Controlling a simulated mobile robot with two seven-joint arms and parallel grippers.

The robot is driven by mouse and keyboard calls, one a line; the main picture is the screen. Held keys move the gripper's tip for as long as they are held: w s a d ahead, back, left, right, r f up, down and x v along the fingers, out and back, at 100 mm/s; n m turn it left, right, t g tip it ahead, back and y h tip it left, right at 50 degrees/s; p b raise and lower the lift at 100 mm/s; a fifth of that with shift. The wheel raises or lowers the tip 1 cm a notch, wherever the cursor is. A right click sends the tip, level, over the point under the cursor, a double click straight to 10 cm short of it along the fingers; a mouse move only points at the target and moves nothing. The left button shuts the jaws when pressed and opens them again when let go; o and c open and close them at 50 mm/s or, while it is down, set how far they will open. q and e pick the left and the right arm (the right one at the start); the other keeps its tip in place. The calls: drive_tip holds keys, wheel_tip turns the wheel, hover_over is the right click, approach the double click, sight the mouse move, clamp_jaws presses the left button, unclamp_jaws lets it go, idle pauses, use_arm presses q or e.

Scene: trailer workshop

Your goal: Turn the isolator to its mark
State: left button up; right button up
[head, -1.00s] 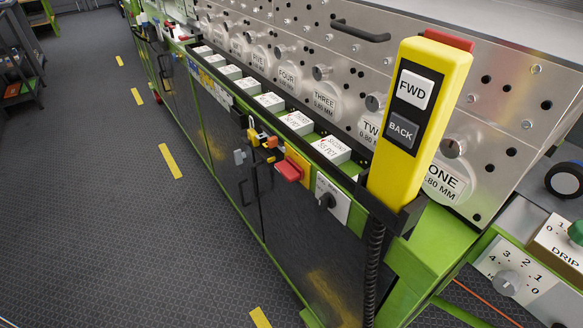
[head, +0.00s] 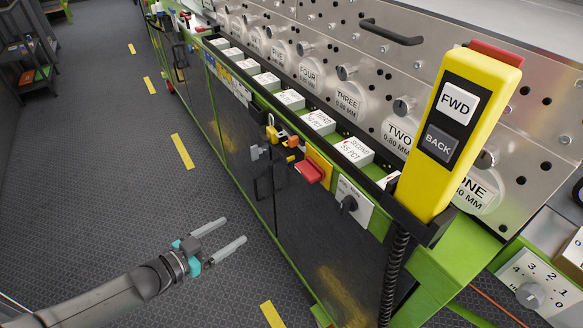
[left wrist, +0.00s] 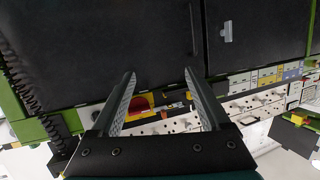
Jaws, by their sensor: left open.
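The isolator, a red handle (head: 310,171) on a yellow plate (head: 319,160), is on the front rail of the green machine. It also shows in the left wrist view, yellow and red (left wrist: 140,103), between the fingers and nearer the left one. Its mark is too small to make out. My left gripper (head: 234,231) is open and empty in front of the machine's dark doors, to the left of and lower in the picture than the isolator, apart from it. Its two fingers also show in the left wrist view (left wrist: 160,74). My right gripper is not in view.
A yellow FWD/BACK pendant (head: 425,178) with a coiled cable (head: 394,275) stands at the right. The floor (head: 110,190) at left is clear.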

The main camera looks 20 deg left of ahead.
use_arm(q)
drive_tip(key=shift+o, duration=1.4)
drive_tip(key=d+r+m+h, duration=0.2)
drive_tip(key=d+r+h, duration=0.2)
drive_tip(key=r, duration=0.8)
drive_tip(key=shift+w+r+m+h, duration=0.15)
drive_tip(key=shift+w+m+h, duration=0.25)
drive_tip(key=shift+h, duration=0.4)
drive_tip(key=b, duration=0.2)
approach(302, 172)
drive_tip(key=x, duration=0.7)
drive_tip(key=shift+x, duration=0.85)
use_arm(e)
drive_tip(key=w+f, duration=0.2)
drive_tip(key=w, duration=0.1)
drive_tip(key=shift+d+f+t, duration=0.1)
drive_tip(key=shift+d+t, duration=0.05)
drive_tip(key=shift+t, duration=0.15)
use_arm(q)
drive_tip(key=shift+c, duration=0.4)
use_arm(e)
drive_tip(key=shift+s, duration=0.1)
use_arm(q)
drive_tip(key=c, duration=1.1)
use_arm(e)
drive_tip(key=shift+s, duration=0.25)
